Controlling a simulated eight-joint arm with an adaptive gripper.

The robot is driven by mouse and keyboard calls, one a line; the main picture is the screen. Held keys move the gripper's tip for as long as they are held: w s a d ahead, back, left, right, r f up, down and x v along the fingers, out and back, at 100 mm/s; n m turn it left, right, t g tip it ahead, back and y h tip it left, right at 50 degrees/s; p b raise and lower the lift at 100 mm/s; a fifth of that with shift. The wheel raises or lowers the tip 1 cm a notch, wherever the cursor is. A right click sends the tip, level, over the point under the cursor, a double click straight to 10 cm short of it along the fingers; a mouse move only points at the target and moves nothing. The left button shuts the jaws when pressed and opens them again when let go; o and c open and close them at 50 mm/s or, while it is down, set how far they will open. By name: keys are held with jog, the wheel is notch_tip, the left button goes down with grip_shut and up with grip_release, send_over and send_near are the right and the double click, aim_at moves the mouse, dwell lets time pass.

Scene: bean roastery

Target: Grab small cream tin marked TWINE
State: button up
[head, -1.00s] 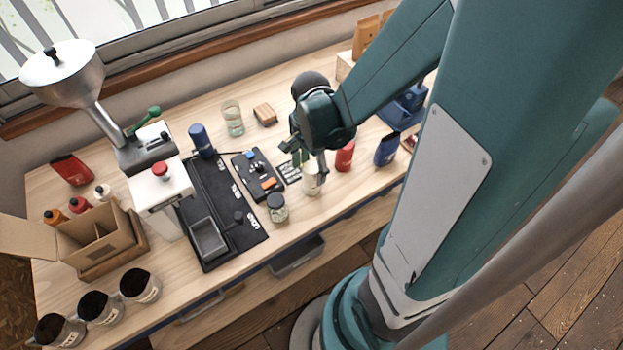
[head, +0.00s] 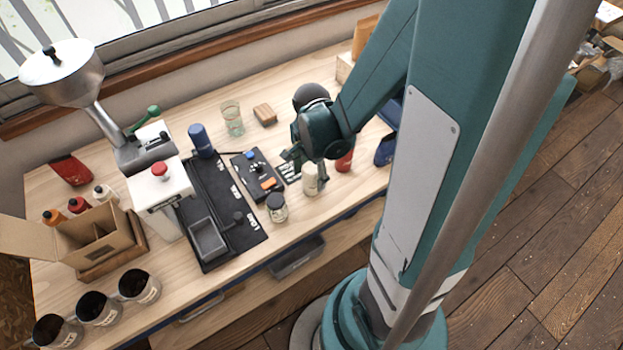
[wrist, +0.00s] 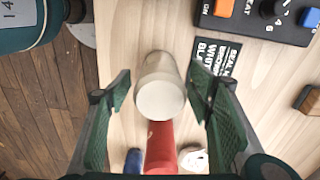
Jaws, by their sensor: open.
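A small cream tin (head: 310,182) stands near the front edge of the wooden table, in front of my gripper. In the wrist view the cream tin (wrist: 160,98) lies between my fingers, with a gap on both sides. No TWINE marking can be read on it. My gripper (head: 306,168) is open and low over the table at the tin. In the wrist view my gripper (wrist: 159,84) has one green-padded finger on each side of the tin. Part of the tin is hidden by a finger in the head view.
A red can (head: 344,161) stands close to the right of the tin. A dark-lidded glass jar (head: 276,208) stands to its left. A black control box (head: 258,176) and a black label card (wrist: 217,62) lie nearby. A blue container (head: 385,150) is farther right.

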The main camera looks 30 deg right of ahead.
jog(key=c, duration=1.2)
jog(key=shift+r, duration=0.15)
jog(key=shift+r+p, duration=0.7)
jog(key=shift+r, duration=4.15)
